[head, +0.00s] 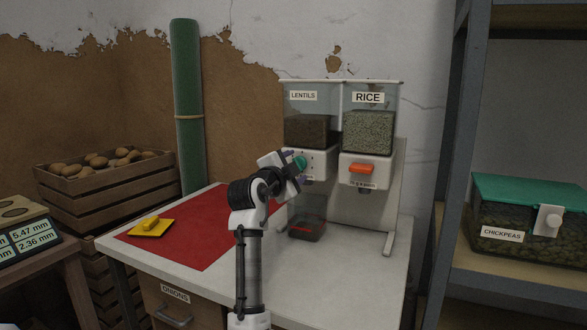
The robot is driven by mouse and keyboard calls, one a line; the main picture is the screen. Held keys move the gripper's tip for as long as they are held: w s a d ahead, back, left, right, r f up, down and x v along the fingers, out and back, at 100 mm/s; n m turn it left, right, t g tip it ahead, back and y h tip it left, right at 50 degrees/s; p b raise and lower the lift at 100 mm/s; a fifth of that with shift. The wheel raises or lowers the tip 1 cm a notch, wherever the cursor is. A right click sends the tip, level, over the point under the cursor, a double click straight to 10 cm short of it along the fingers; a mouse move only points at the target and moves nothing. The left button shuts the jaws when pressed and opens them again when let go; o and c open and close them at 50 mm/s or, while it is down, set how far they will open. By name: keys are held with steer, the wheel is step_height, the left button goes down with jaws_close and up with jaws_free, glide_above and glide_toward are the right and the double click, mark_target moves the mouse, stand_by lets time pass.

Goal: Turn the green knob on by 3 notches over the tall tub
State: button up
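The green knob (300,163) is on the front of the left dispenser, labelled LENTILS (305,131), which holds dark brown grains. My gripper (296,167) is at the knob and partly covers it. The knob shows between the finger ends, but I cannot tell whether they are closed on it. A clear dark tub (313,232) with a red line stands on the table below this dispenser. I see no grains falling, and the tub's contents are unclear.
The RICE dispenser (369,131) with an orange knob (361,168) is just right of the green knob. A red mat (190,243) with a yellow item (150,227) lies at left. A shelf with a chickpeas box (520,225) stands right. The table's front right is clear.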

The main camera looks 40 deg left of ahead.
steer(key=shift+s, duration=0.1)
steer(key=b+v, duration=0.1)
steer(key=v, duration=1.2)
steer(key=shift+s+d, duration=0.15)
steer(key=shift+s, duration=0.1)
steer(key=shift+r, duration=0.1)
